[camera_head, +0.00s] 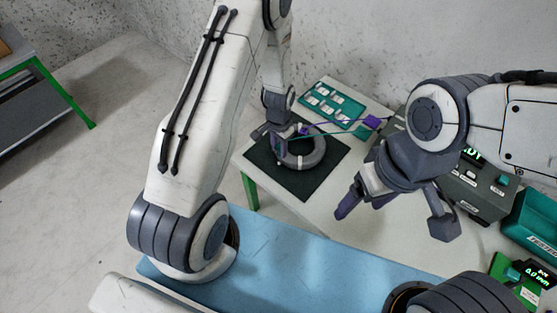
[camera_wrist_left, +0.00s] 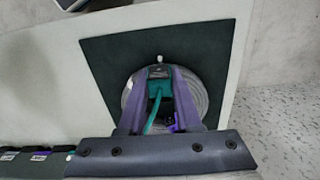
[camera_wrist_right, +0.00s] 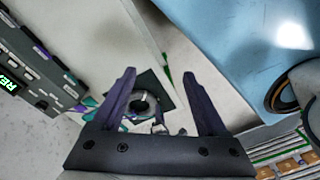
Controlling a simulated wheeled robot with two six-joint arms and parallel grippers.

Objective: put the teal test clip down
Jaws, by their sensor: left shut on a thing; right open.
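My left gripper (camera_head: 287,146) is shut on the teal test clip (camera_wrist_left: 158,88), which shows between its purple fingers in the left wrist view. A teal lead runs back from the clip. The gripper is over a grey ring-shaped coil (camera_head: 319,156), which lies on a dark square mat (camera_head: 307,188). The fingers hide part of the coil, and I cannot tell whether the clip touches it. My right gripper (camera_head: 364,203) is open and empty above the white table, to the right of the mat; its spread fingers also show in the right wrist view (camera_wrist_right: 159,75).
A teal tray (camera_head: 333,103) with labelled pieces lies at the back of the white table (camera_head: 392,228). A purple block (camera_head: 371,122) with thin leads is near it. A grey tester box (camera_head: 472,192) with a lit display and a teal case (camera_head: 537,222) stand at the right.

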